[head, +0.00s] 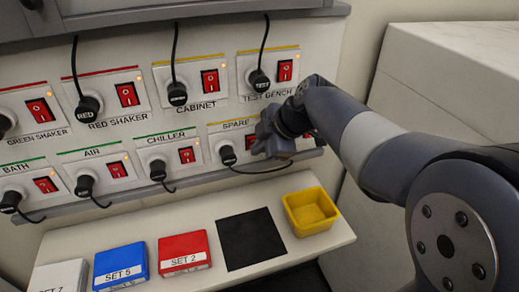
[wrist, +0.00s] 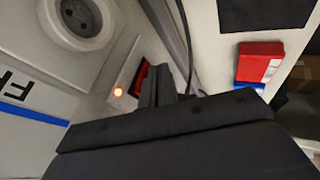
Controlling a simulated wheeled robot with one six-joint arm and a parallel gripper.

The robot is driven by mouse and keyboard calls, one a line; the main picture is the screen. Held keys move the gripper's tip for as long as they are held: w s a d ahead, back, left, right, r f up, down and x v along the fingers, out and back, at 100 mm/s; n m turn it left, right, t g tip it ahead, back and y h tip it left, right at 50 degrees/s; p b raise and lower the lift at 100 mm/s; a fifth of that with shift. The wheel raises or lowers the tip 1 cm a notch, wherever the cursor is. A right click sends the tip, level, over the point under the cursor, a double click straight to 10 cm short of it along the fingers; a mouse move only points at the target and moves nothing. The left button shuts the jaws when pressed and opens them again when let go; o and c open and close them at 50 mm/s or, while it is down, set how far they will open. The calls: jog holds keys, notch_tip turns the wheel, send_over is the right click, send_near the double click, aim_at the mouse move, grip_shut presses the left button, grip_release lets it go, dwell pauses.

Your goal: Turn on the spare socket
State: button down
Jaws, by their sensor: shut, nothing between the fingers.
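The spare socket plate (head: 240,127) is in the lower row at the right in the head view, with a yellow stripe and a SPARE label above it. A black plug (head: 227,155) is in its left side. Its red switch (head: 250,142) is partly hidden by my gripper (head: 264,141), which is in front of the plate's right side. In the wrist view my gripper (wrist: 167,92) has its fingers together and empty. A red switch (wrist: 141,78) shows just beyond the fingertips, beside a lit orange lamp (wrist: 118,92). I cannot tell whether they touch.
Other plugged sockets and red switches fill the panel, including the test bench switch (head: 285,70) above. A black cable (head: 262,171) loops below my gripper. The shelf holds a yellow bin (head: 311,211), black pad (head: 250,238), red box (head: 184,252) and blue box (head: 121,265).

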jog(key=shift+r, duration=0.2)
jog(key=shift+r+p, duration=0.35)
jog(key=shift+r, duration=0.35)
jog(key=shift+s, duration=0.15)
